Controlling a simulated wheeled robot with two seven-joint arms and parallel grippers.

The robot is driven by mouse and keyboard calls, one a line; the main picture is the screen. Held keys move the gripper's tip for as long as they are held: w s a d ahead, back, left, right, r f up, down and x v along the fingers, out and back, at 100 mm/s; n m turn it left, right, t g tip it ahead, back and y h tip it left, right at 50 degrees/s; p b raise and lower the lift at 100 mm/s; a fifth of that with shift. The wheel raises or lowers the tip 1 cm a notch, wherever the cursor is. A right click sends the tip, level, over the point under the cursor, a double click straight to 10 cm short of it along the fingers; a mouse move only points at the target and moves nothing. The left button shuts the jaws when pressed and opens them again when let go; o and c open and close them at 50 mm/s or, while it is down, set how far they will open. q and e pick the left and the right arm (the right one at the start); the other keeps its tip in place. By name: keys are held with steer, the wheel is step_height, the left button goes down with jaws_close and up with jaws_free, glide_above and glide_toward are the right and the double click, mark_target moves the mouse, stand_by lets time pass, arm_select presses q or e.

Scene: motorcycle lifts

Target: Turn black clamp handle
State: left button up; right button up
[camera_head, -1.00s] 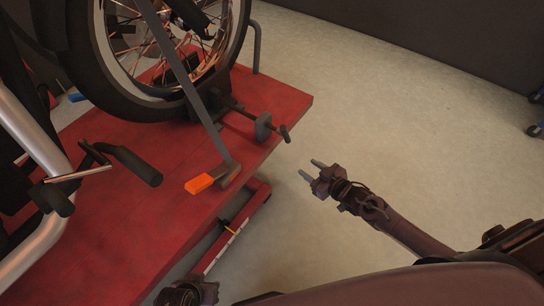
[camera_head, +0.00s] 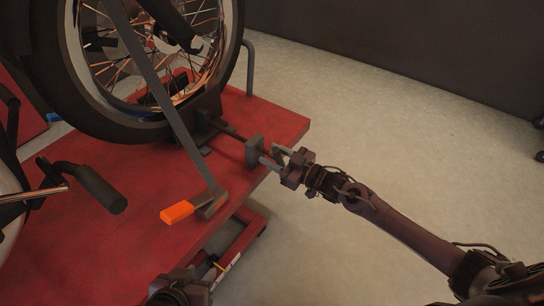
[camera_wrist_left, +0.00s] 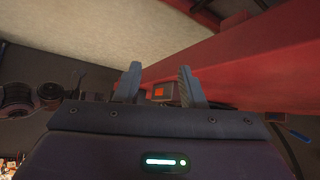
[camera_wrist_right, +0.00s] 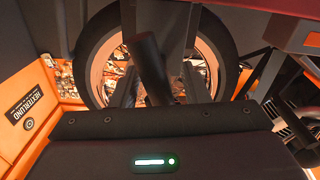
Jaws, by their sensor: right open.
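The black clamp handle (camera_wrist_right: 152,68) shows in the right wrist view as a dark bar standing between the open fingers of my right gripper (camera_wrist_right: 160,82). I cannot tell whether the fingers touch it. In the head view my right gripper (camera_head: 271,159) points left at the clamp's end, and its fingers mostly hide the handle. The clamp's dark block (camera_head: 254,150) sits at the lift's edge, just beyond the fingertips. My left gripper (camera_head: 180,290) is low at the bottom of the head view. In the left wrist view its fingers (camera_wrist_left: 159,82) are apart and empty.
The red lift platform (camera_head: 110,235) carries a motorcycle wheel (camera_head: 120,125) in the clamp. A grey bar slants down to an orange-ended piece (camera_head: 177,212) near the platform edge. A handlebar grip (camera_head: 90,185) juts in at left. Floor (camera_head: 390,150) to the right is clear.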

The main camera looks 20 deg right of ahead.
arm_select(q)
steer(key=shift+w+d+r+t, duration=0.15)
steer(key=shift+w+r+t, duration=0.25)
steer(key=shift+w+r, duration=0.15)
arm_select(e)
steer(key=shift+w+a, duration=0.25)
steer(key=shift+w, duration=0.05)
jaws_close()
arm_select(q)
steer(key=shift+s, duration=0.1)
